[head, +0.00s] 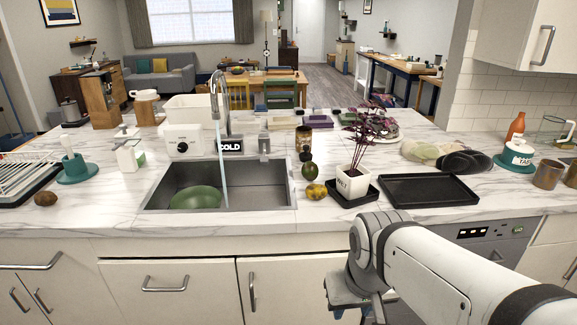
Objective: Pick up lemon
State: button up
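A small yellow fruit with a greenish tint, which looks like the lemon (316,191), lies on the white marble counter (110,215). It is just right of the sink and left of the black plant saucer. My gripper (352,298) is low in front of the cabinet doors, below the counter edge and right of the lemon, apart from it. Its fingertips are not clear, so I cannot tell whether it is open or shut.
The steel sink (250,197) holds a green bowl (196,198) under running water. A dark green fruit (308,168) and a can (303,138) stand behind the lemon. A potted plant (352,182) and an empty black tray (428,190) are to the right. The front counter strip is clear.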

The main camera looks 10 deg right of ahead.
aim_at(315, 192)
jog(key=i, duration=1)
jog(key=z, duration=0.05)
